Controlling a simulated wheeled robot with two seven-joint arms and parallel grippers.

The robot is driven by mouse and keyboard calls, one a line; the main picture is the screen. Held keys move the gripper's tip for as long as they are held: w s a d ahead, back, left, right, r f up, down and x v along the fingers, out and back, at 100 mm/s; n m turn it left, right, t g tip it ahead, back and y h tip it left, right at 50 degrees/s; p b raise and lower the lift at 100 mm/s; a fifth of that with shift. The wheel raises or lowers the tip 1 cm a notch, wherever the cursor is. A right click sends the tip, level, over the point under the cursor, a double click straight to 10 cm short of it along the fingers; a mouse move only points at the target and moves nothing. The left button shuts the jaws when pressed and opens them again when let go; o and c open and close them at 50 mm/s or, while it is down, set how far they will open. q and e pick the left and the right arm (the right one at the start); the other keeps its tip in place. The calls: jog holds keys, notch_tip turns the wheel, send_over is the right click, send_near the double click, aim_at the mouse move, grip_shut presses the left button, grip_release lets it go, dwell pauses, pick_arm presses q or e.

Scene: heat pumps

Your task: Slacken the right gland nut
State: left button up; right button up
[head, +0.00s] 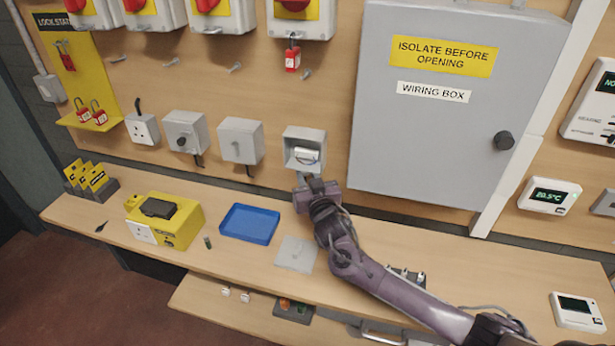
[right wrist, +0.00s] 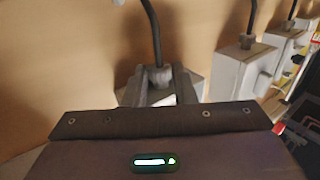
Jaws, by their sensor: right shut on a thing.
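The open grey box (head: 304,137) on the wall board has its front off and shows a white block (head: 307,155) and wires inside. My right gripper (head: 312,184) is just below this box. In the right wrist view its two fingers (right wrist: 160,84) are shut on a grey gland nut (right wrist: 160,76), one finger on each side. A black cable (right wrist: 154,35) runs out of the nut. In the head view my gripper hides the nut. My left gripper is not in view.
A grey flat plate (head: 295,254) and a blue tray (head: 250,222) lie on the bench below. A yellow box (head: 176,222) with a socket stands further left. The large wiring box (head: 432,145) is close on the right. Other grey boxes (head: 240,140) hang to the left.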

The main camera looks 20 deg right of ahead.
jog(key=shift+f+h, duration=0.1)
jog(key=shift+h, duration=0.2)
jog(key=shift+w+a+m+g+h+b, duration=0.1)
jog(key=shift+a+m+g+h+b, duration=0.15)
jog(key=shift+m+g+h+b, duration=0.9)
jog(key=shift+w+a+m+g+h+b, duration=0.1)
jog(key=shift+a+m+g+h+b, duration=0.15)
jog(key=shift+m+h+b, duration=1.8)
jog(key=shift+w+a+m+g+h+b, duration=0.15)
jog(key=shift+m+g+h+b, duration=0.55)
jog(key=shift+h+b, duration=1)
jog(key=shift+s+h+p, duration=0.1)
jog(key=shift+h+p, duration=0.3)
jog(key=shift+p, duration=0.05)
jog(key=o, duration=1)
jog(key=shift+a, duration=0.1)
